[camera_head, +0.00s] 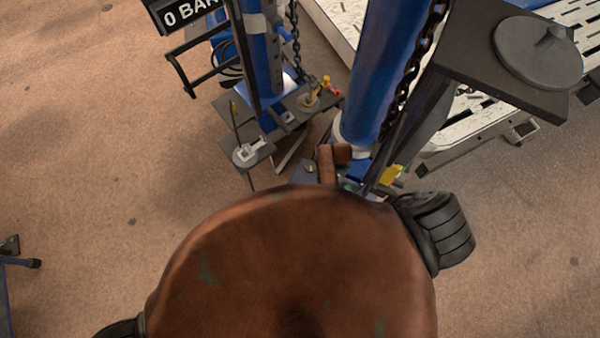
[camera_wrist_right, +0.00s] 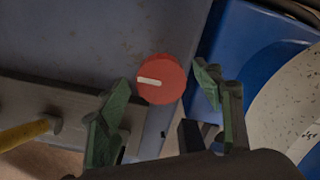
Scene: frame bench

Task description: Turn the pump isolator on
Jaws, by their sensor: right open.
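A round red knob (camera_wrist_right: 162,78) with a white pointer bar on its face is in the middle of the right wrist view. It looks like the pump isolator. The bar lies nearly level, tilted slightly down to the right. My right gripper (camera_wrist_right: 160,98) is open, its green fingers on either side of the knob with a gap at each side. I cannot tell how far the fingertips are from the knob in depth. I cannot make out the knob in the head view, nor my left gripper.
A grey plate with a yellow handle (camera_wrist_right: 25,134) lies left of the knob. In the head view, a blue post (camera_head: 382,75) with a chain, a yellow valve (camera_head: 318,92) and a "0 BAR" display (camera_head: 190,12) stand at the bench. A brown rounded surface hides the lower middle.

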